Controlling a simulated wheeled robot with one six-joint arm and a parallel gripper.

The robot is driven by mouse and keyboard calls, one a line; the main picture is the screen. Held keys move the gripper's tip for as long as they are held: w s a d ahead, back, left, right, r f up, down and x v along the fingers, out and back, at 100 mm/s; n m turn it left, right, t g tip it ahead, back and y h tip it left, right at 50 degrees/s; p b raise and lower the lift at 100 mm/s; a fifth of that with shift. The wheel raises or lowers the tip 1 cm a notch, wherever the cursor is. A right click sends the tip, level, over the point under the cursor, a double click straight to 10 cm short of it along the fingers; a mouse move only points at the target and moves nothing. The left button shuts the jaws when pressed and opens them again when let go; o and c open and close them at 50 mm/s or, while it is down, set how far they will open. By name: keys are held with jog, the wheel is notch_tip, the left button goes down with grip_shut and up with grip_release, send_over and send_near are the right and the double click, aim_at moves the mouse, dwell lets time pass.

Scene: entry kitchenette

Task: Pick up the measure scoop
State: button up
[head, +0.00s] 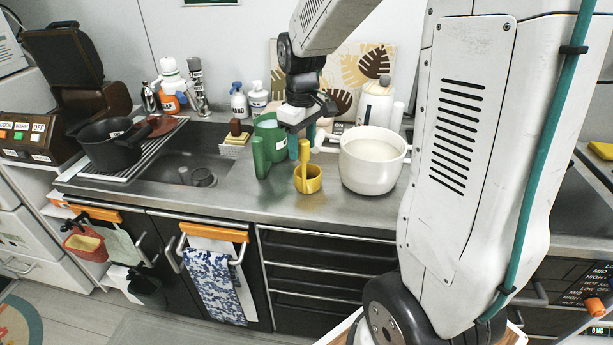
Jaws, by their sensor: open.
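The measure scoop (308,182) is a small yellow cup with an upright yellow handle. It stands on the steel counter near its front edge. My gripper (301,149) points down just above it, with teal fingertips open. The scoop's handle rises at the fingertips, and from this view I cannot tell whether it is between them or touching. The cup itself sits below the fingers.
A green jug (268,136) stands close on the left, and a white pot (371,170) close on the right. A white canister (374,103) is behind. The sink (185,172) lies to the left. Bare counter (330,208) shows in front of the scoop.

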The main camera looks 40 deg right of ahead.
notch_tip(320, 180, down, 2)
jog(key=shift+f, duration=0.1)
grip_shut()
jog(key=c, duration=1.1)
grip_release()
